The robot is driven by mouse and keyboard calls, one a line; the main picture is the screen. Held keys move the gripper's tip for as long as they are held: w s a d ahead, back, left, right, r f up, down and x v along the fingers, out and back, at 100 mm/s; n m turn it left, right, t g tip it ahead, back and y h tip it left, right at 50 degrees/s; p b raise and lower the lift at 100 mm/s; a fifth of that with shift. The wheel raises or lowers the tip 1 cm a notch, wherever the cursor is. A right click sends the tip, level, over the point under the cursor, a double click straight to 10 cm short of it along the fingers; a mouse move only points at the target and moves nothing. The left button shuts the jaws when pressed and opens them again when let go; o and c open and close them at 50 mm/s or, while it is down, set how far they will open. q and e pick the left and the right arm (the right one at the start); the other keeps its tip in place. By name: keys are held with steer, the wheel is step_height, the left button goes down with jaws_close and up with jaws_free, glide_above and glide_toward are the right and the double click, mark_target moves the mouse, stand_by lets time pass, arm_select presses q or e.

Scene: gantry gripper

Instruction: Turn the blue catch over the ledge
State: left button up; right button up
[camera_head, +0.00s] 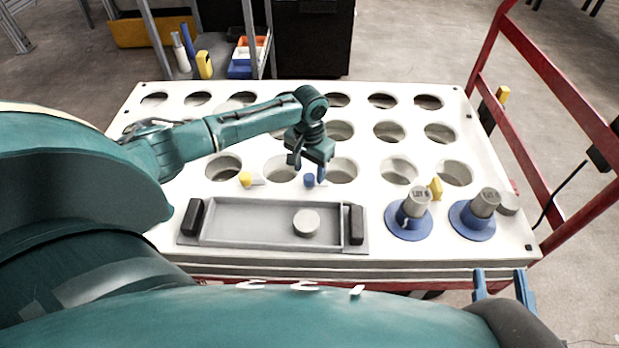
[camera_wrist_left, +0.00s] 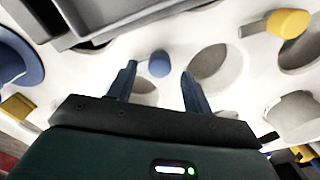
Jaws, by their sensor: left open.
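The blue catch (camera_head: 309,180) is a small round-ended piece on the white perforated table, just behind the grey tray. It also shows in the left wrist view (camera_wrist_left: 159,64). My left gripper (camera_head: 310,172) is open above the catch, pointing down. In the left wrist view its fingertips (camera_wrist_left: 158,72) stand apart with the catch seen between them; I cannot tell whether they reach its height. I cannot clearly make out the ledge. My right gripper (camera_head: 501,282) is at the bottom right, in front of the table, its two blue fingers apart and nothing between them.
A yellow catch (camera_head: 245,179) lies left of the blue one. The grey tray (camera_head: 265,207) holds a grey disc (camera_head: 306,222). Two blue-based grey cylinders (camera_head: 416,201) (camera_head: 485,203) stand at the right, near a yellow piece (camera_head: 435,188). A red rail (camera_head: 560,90) borders the right side.

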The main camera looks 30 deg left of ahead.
arm_select(q)
steer(key=shift+f, duration=1)
